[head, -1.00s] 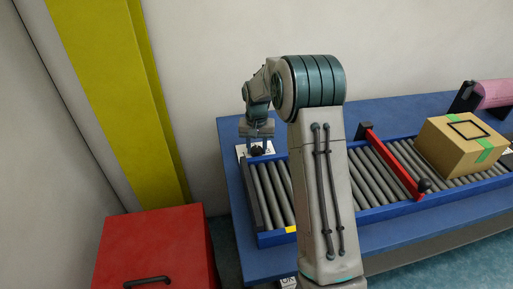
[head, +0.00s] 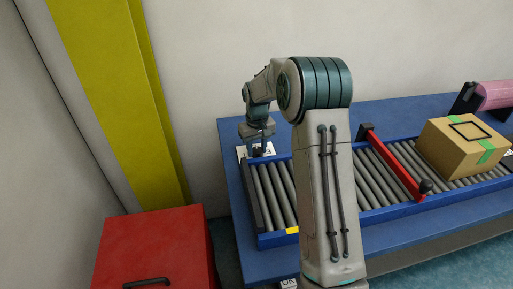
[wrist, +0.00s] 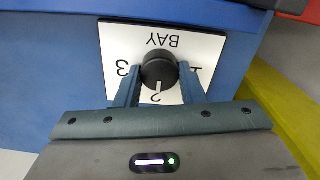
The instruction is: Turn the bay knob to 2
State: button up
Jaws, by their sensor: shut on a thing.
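The bay knob (wrist: 158,70) is a round black dial with a white pointer line, on a white plate (wrist: 115,38) marked BAY, which appears upside down in the wrist view. The pointer line faces the 2 at the plate's lower edge; the 3 is at left and the 1, partly covered, at right. My gripper (wrist: 158,82) is shut on the knob, one finger on each side. In the head view, my gripper (head: 259,146) is over the plate (head: 270,149) at the blue table's left end, and the knob is small and partly hidden.
A roller conveyor (head: 268,190) runs along the blue table (head: 236,200), crossed by a red gate bar (head: 393,162). A cardboard box (head: 450,155) stands on the rollers beyond it. A red cabinet (head: 155,245) is at lower left, near a yellow post (head: 115,90).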

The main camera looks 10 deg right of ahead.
aim_at(257, 149)
jog(key=o, duration=1)
jog(key=shift+r, duration=0.15)
notch_tip(257, 149, up, 14)
jog(key=shift+f, duration=0.15)
